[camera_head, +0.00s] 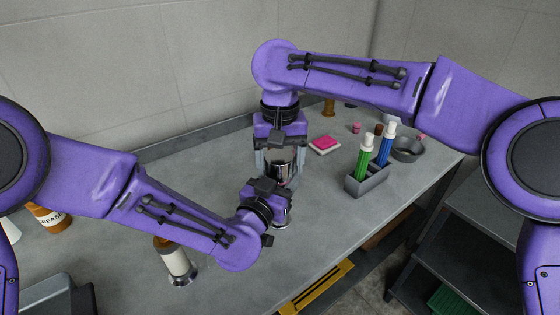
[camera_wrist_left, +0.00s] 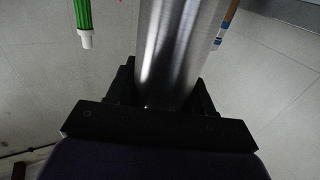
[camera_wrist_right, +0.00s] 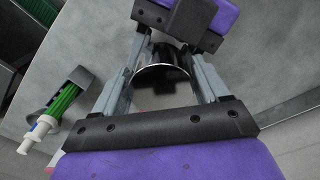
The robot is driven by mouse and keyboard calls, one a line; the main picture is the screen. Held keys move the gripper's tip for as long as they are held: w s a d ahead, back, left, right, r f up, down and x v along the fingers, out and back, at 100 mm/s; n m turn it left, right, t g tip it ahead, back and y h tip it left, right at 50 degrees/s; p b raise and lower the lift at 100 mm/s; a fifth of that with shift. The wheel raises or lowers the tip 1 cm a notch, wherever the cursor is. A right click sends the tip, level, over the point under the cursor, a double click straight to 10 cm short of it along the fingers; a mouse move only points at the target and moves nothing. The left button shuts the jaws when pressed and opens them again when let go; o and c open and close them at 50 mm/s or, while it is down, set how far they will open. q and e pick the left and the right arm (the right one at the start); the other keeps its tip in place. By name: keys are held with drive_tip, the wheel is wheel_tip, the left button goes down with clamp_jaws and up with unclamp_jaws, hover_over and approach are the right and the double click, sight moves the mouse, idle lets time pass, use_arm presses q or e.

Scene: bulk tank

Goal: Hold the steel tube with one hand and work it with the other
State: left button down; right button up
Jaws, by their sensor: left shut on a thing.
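The steel tube (camera_head: 284,170) stands upright, shiny and partly hidden by my two hands. It also shows in the left wrist view (camera_wrist_left: 178,50), passing between the jaws. My left gripper (camera_head: 268,190) is shut on the tube from the side. My right gripper (camera_head: 280,160) points down over the tube, one finger on each side of its top, and looks open. In the right wrist view my right gripper (camera_wrist_right: 165,65) frames the round top rim of the tube (camera_wrist_right: 162,71). Whether a finger touches the tube is unclear.
A grey holder (camera_head: 368,186) with green and blue tubes stands to the right. A grey bowl (camera_head: 408,152) and a pink pad (camera_head: 324,146) lie behind. A yellow bar (camera_head: 318,290) lies below the bench edge.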

drive_tip(key=shift+o, duration=0.6)
wheel_tip(320, 180, up, 4)
drive_tip(key=shift+r, duration=0.3)
drive_tip(key=shift+c, duration=0.5)
wheel_tip(320, 180, up, 3)
drive_tip(key=m, duration=0.3)
drive_tip(key=shift+f, duration=0.1)
wheel_tip(320, 180, down, 8)
drive_tip(key=shift+r, duration=0.25)
